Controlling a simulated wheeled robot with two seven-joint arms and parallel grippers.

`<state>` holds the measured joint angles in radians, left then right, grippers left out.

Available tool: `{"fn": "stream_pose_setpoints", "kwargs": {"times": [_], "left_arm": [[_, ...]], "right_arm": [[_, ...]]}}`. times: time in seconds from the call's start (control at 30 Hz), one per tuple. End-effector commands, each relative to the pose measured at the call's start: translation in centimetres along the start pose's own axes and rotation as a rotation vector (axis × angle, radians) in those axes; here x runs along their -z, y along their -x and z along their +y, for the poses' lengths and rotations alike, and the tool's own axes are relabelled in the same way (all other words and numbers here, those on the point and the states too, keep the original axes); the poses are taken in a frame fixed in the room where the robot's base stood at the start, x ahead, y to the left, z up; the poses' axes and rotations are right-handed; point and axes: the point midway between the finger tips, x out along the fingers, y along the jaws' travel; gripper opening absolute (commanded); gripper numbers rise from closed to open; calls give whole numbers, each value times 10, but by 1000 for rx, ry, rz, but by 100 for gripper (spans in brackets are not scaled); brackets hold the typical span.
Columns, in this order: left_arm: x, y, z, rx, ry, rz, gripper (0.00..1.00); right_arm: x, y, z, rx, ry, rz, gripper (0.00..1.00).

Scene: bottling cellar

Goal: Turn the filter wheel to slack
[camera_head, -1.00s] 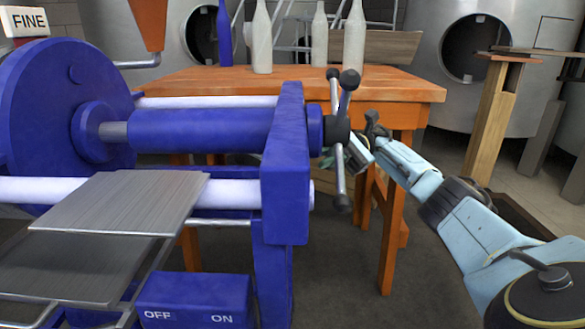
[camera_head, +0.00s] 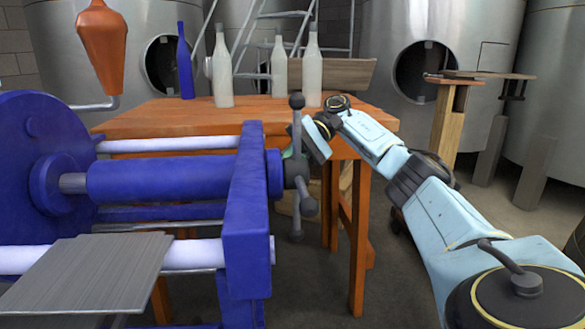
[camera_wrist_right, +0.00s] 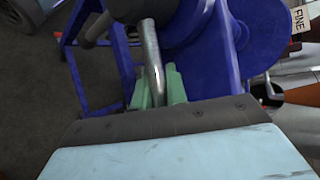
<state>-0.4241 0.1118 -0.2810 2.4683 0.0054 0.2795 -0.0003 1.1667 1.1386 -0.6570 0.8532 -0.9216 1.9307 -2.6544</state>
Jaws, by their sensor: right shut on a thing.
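The filter wheel (camera_head: 297,170) is a dark hub with several spokes ending in round knobs, at the right end of the blue filter press (camera_head: 243,210). One knob points up and others point down. My right gripper (camera_head: 292,152) reaches the wheel from the right, its fingers mostly hidden behind the wheel in the head view. In the right wrist view the green fingers (camera_wrist_right: 158,88) are shut around a metal spoke (camera_wrist_right: 153,55) of the wheel. My left gripper is not in view.
An orange wooden table (camera_head: 180,118) stands behind the press, with pale bottles (camera_head: 222,75) and a blue bottle (camera_head: 185,65) on it. Steel tanks (camera_head: 460,40) line the back. A grey plate stack (camera_head: 95,270) lies at the front left.

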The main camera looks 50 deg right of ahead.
Motion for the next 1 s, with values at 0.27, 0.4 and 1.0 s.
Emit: {"fn": "stream_pose_setpoints", "kwargs": {"times": [0.27,0.4,1.0], "left_arm": [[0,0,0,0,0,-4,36],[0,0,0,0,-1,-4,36],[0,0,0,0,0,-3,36]], "right_arm": [[2,-1,-12,-38,75,39,0],[2,-2,-13,-44,86,45,0],[2,-2,-14,-45,86,45,36]]}}
